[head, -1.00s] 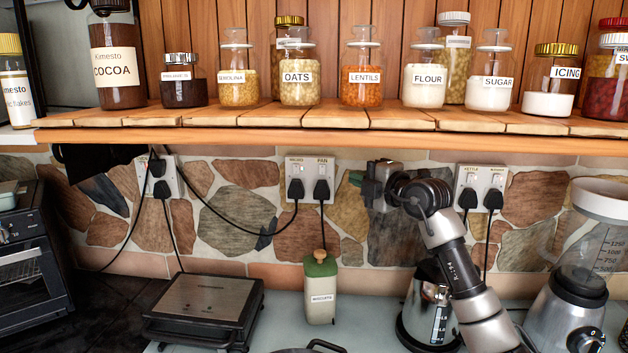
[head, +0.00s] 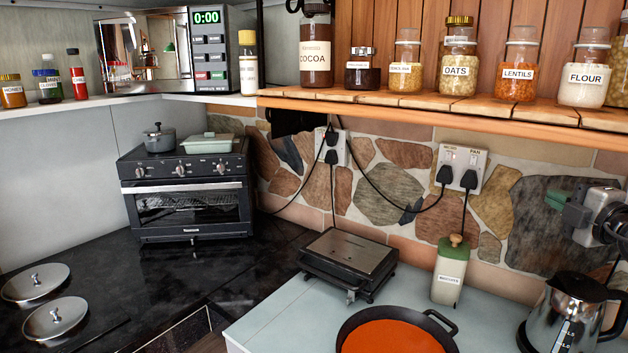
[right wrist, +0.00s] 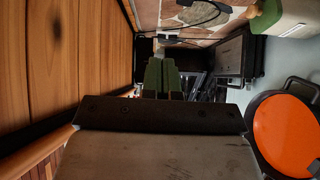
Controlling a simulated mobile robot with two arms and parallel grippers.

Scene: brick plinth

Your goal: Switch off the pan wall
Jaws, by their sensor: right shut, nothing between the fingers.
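The double wall socket (head: 461,168) marked MICRO and PAN is on the stone wall below the shelf, right of centre in the head view. A black plug sits in each half. The pan switch (head: 476,158) is above the right-hand plug (head: 468,180); its position is too small to tell. My right gripper (head: 556,199) is at the right edge of the head view, to the right of the socket and apart from it, pointing left. Its green fingers (right wrist: 161,76) are shut and empty in the right wrist view. My left gripper is out of view.
A wooden shelf (head: 440,113) with jars overhangs the wall. Cords hang from the plugs. The wall between socket and gripper looks clear.

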